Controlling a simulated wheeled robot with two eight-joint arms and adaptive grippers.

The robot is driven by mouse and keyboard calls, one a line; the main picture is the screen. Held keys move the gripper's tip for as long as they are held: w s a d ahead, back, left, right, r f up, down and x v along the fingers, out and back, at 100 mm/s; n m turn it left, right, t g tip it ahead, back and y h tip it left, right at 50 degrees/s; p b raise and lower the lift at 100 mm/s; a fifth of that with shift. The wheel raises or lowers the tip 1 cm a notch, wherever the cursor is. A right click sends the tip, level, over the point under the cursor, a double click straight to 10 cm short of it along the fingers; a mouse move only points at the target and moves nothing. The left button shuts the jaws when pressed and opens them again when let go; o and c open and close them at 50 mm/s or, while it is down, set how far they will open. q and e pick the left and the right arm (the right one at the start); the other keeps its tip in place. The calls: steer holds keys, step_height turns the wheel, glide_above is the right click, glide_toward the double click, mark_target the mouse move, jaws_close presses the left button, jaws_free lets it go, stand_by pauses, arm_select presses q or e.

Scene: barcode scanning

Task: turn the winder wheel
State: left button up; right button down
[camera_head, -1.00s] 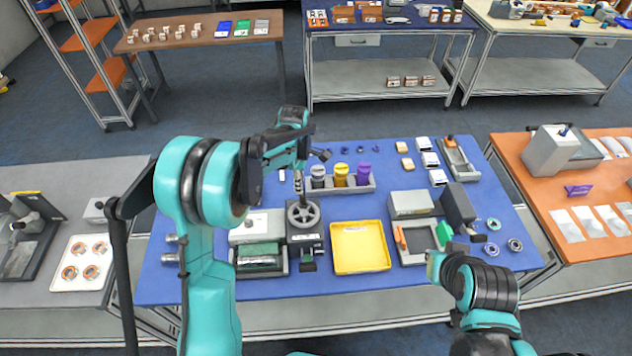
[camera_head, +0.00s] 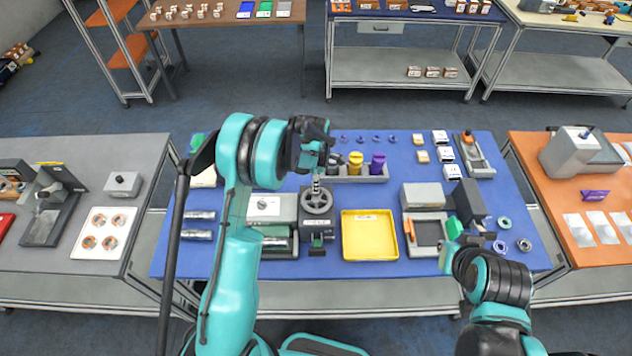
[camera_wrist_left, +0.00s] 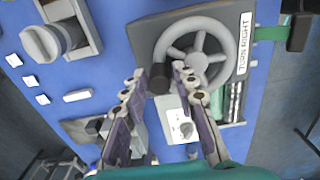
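The winder wheel (camera_head: 316,200) is a grey spoked wheel on a dark box on the blue table. In the left wrist view the wheel (camera_wrist_left: 198,58) sits beside a "TURN RIGHT" label (camera_wrist_left: 243,42). A dark crank knob (camera_wrist_left: 160,78) stands at its rim. My left gripper (camera_head: 317,181) is over the wheel's far side. In the left wrist view its fingers (camera_wrist_left: 159,72) are apart, one on each side of the knob, with small gaps seeming to show. Contact cannot be made out.
A yellow tray (camera_head: 369,236) lies right of the winder. A grey box machine (camera_head: 270,208) stands close on its left. A rack with coloured spools (camera_head: 377,163) stands behind the wheel. A grey device with a dark screen (camera_head: 428,232) is near my right arm.

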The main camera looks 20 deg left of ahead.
arm_select(q)
jaws_close()
